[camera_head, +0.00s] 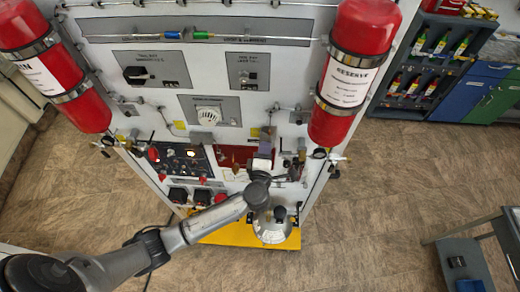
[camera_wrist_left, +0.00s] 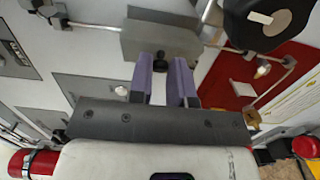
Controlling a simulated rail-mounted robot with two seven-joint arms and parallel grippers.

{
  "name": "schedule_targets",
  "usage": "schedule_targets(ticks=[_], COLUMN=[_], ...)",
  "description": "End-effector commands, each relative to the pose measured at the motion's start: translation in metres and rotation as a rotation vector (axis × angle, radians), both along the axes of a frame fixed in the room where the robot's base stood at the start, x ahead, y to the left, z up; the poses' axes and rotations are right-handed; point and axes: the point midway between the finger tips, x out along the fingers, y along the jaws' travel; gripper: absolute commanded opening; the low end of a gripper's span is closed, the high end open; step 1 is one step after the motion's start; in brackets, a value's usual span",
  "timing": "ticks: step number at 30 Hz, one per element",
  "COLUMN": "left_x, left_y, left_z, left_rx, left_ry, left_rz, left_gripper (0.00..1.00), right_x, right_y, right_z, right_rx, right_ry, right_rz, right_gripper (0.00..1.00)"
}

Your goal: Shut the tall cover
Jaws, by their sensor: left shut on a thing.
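My left gripper (camera_head: 265,146) is up against the front of the white panel, beside the red plate. In the left wrist view, its two purple fingers (camera_wrist_left: 163,66) are closed on the lower part of a grey box-shaped cover (camera_wrist_left: 160,40), with a light gap between the fingers. My right gripper is not in view.
The white panel (camera_head: 115,35) carries a red plate (camera_head: 232,153), switches and thin pipes. Red cylinders hang at its left (camera_head: 65,70) and right (camera_head: 352,62). A grey round-topped vessel (camera_head: 272,230) stands low before it.

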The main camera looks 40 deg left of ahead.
Motion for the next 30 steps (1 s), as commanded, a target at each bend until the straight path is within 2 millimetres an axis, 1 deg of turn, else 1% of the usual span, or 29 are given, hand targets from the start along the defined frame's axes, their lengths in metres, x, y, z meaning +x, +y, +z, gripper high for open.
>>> schedule_targets(ticks=[6,12,30], left_x=[0.0065,0.0096,0.0112], left_y=[-0.0066,-0.0083,-0.0082], left_z=[-0.0013,-0.0016,-0.0017], left_rx=[-0.003,-0.001,0.000], left_ry=[0.002,0.003,0.002], left_rz=[0.119,0.182,0.211], left_gripper=[0.00,0.00,0.00], right_x=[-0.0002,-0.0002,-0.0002], right_y=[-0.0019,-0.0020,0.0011], right_z=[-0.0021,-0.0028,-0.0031], right_rx=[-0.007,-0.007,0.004], right_ry=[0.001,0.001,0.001], right_rz=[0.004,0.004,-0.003], right_gripper=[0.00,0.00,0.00])
